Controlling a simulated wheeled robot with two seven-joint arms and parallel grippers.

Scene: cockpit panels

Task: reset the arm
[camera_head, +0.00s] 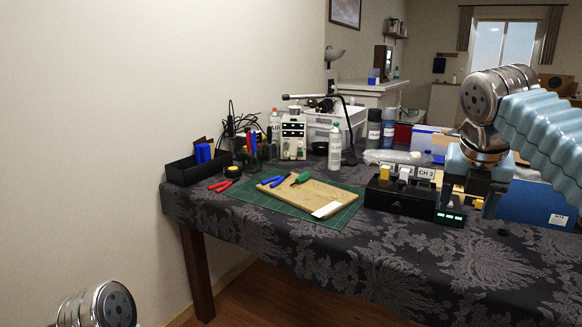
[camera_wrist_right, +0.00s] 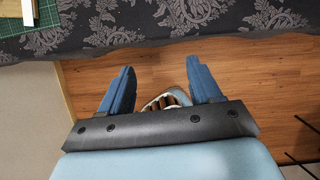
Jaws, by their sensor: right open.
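My right arm (camera_head: 545,125) comes in from the right, a light blue ribbed sleeve with metal joints. Its gripper (camera_head: 468,210) points down and overlaps the right end of the black switch box in the head view. In the right wrist view, the two blue fingers of this gripper (camera_wrist_right: 160,68) stand apart with nothing held, above the wooden floor and short of the table edge. Of my left arm only a metal joint (camera_head: 98,305) shows at the bottom left; its gripper is out of view.
The black switch box (camera_head: 400,200) has yellow and white switches and a CH 3 label. A wooden board (camera_head: 310,195) with tools lies on a green mat (camera_head: 275,205). Bottles, a power supply (camera_head: 293,137) and blue boxes stand behind. The cloth-covered table's front (camera_head: 390,240) is clear.

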